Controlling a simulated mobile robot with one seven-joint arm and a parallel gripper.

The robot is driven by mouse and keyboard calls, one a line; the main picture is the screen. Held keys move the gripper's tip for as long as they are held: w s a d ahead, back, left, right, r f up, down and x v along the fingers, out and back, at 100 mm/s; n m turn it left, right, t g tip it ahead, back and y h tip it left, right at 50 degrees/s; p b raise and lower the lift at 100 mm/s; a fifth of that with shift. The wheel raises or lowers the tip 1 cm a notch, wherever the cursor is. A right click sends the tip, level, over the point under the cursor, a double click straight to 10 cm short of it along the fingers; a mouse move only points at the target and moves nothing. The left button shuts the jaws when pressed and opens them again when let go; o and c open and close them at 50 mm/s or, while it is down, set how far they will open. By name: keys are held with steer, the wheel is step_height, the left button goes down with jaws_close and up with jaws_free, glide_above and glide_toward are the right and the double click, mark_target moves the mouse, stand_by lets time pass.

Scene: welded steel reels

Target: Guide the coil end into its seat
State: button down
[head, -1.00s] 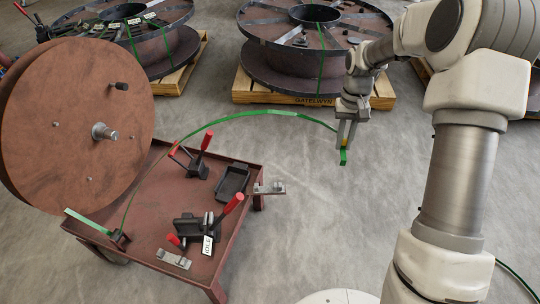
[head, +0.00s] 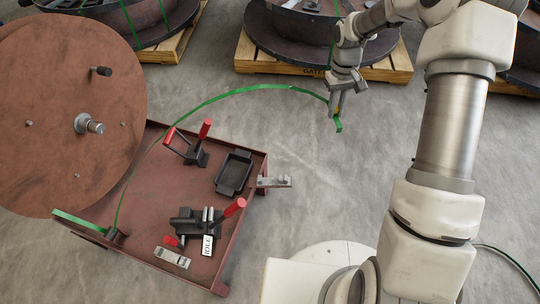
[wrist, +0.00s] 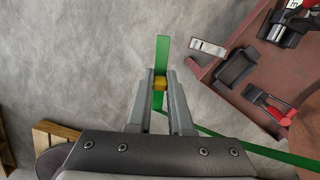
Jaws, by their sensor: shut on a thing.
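The coil end is a green strip (head: 250,90) that arches from the left of the red-brown table (head: 125,215) out past its right side. My gripper (head: 336,107) is shut on the strip's free end, over the floor and away from the table. In the wrist view, my gripper (wrist: 160,86) has a small yellow piece (wrist: 160,84) between its fingertips, and the strip's tip (wrist: 162,50) sticks out beyond them. A small metal bracket (head: 274,182) juts from the table's right edge, and a similar bracket (head: 173,257) lies at the front. I cannot tell which part is the seat.
A large brown reel disc (head: 60,120) stands at the table's left. The table carries a red-handled clamp (head: 196,155), a black tray (head: 234,172) and another clamp labelled IDLE (head: 190,222). Strapped reels on pallets (head: 300,68) stand behind.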

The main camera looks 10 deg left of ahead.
steer(key=s+a+f+n, duration=0.3)
steer(key=a+f+n, duration=0.5)
steer(key=a+f, duration=0.1)
steer(key=s+a+f+n+t+h, duration=0.1)
steer(key=s+a+f+n, duration=0.3)
steer(key=a+f+n, duration=0.3)
step_height(320, 180, down, 4)
steer(key=shift+s+a+r+n+t+p, duration=0.2)
steer(key=shift+a+n+t+p, duration=0.15)
steer(key=shift+a, duration=0.65)
steer(key=shift+f+b, duration=2.75)
steer(key=shift+f, duration=0.5)
steer(key=shift+f, duration=0.25)
steer(key=shift+f, duration=1)
